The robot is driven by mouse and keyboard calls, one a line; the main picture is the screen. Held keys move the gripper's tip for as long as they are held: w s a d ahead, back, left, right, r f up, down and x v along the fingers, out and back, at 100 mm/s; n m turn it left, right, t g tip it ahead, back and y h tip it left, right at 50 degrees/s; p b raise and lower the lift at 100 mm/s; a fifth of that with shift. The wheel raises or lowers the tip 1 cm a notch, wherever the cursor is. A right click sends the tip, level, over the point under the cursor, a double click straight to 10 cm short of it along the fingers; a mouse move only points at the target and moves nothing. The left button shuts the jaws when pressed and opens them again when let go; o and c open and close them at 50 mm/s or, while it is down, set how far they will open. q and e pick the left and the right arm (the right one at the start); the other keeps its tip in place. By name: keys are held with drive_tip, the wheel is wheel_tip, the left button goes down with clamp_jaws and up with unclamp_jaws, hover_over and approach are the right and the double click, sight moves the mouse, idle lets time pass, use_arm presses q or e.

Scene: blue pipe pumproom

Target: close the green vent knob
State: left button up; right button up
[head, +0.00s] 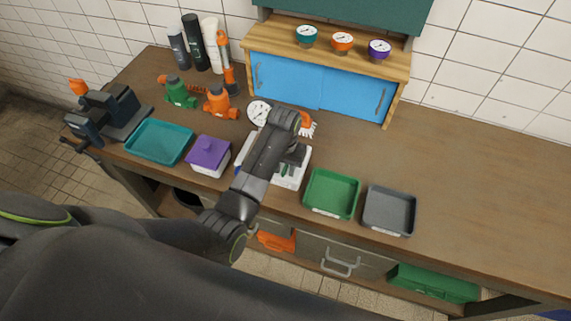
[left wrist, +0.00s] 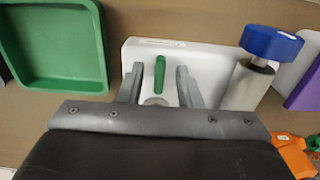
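The green vent knob (left wrist: 160,72) is a narrow upright bar on a white base plate (left wrist: 215,62) in the left wrist view. The plate also shows in the head view (head: 289,183), mostly hidden under my left arm. My left gripper (left wrist: 160,80) is open, with one finger on each side of the green knob and a visible gap on both sides. In the head view the left gripper (head: 291,158) is over the plate. A blue knob (left wrist: 271,43) on a pale stem stands on the same plate, right of the fingers. My right gripper is not in view.
A green tray (head: 331,194) and a grey tray (head: 389,211) lie right of the plate. A purple-lidded box (head: 208,153) and teal tray (head: 159,141) lie left. A gauge (head: 259,112) and an orange-handled brush (head: 307,124) are behind. The bench's right side is clear.

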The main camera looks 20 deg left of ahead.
use_arm(q)
drive_tip(key=shift+c, duration=0.4)
drive_tip(key=shift+c, duration=1.2)
clamp_jaws()
